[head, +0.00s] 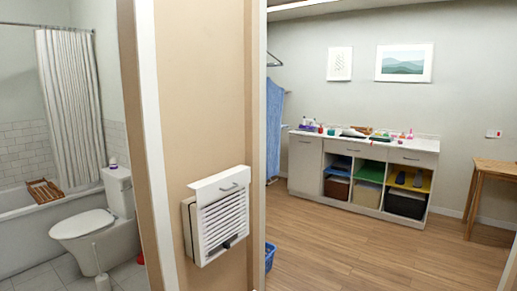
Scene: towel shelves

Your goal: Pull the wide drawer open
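A white cabinet (305,166) with a light worktop stands against the far wall of the room on the right. Below the worktop is a row of fronts, with a drawer front (411,157) at the right that has a small handle and looks shut. Another front lies to its left above open shelves. I cannot tell for certain which one is the wide drawer. Neither of my grippers shows in the head view.
A wall end (200,90) with a white slatted box (222,215) stands close in front. Right of it, wooden floor (340,250) is open up to the cabinet. A blue basket (270,256) and a wooden table (495,168) stand at the sides. A toilet (95,235) is left.

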